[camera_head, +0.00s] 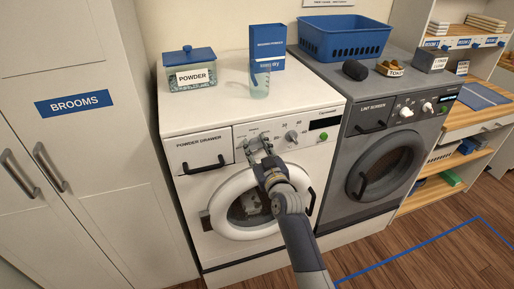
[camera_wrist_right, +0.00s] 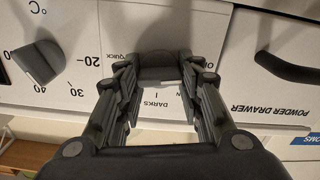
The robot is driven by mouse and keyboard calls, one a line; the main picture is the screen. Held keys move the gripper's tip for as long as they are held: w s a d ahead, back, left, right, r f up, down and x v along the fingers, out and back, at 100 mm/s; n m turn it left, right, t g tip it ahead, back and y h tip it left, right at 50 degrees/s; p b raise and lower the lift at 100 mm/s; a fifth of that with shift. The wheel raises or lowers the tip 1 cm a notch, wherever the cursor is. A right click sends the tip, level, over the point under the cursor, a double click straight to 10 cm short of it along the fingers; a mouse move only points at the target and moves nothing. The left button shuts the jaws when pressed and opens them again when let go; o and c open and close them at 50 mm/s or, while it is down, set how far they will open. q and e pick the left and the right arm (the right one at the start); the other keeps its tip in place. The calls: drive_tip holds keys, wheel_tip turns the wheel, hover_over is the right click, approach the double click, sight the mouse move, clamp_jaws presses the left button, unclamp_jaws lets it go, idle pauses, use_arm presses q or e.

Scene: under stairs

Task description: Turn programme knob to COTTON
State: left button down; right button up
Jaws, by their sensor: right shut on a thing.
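The white washing machine (camera_head: 190,233) stands at the centre of the head view. My right gripper (camera_head: 260,147) is at its control panel, right of the powder drawer (camera_head: 200,153). In the right wrist view, which is upside down, my right gripper (camera_wrist_right: 160,78) is shut around the dark grey programme knob (camera_wrist_right: 162,58), a finger on each side. The labels QUICK and DARKS show beside the knob. COTTON cannot be read, and the knob's pointer is hidden. My left gripper is not in view.
The temperature knob (camera_head: 291,136) is right of my gripper; it also shows in the wrist view (camera_wrist_right: 40,62). The powder drawer handle (camera_wrist_right: 285,68) is on the other side. The round door (camera_head: 222,201) is below. A grey dryer (camera_head: 345,205) stands to the right.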

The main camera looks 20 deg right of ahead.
drive_tip(key=shift+m, duration=0.3)
drive_tip(key=m+p, duration=0.1)
drive_tip(key=m, duration=0.3)
drive_tip(key=shift+d, duration=0.1)
drive_tip(key=m, duration=0.5)
drive_tip(key=shift+p, duration=0.4)
drive_tip(key=shift+d, duration=0.1)
drive_tip(key=o, duration=1.1)
drive_tip(key=shift+s+f, duration=0.15)
drive_tip(key=shift+s, duration=0.3)
drive_tip(key=s, duration=1.1)
drive_tip(key=shift+d, duration=0.15)
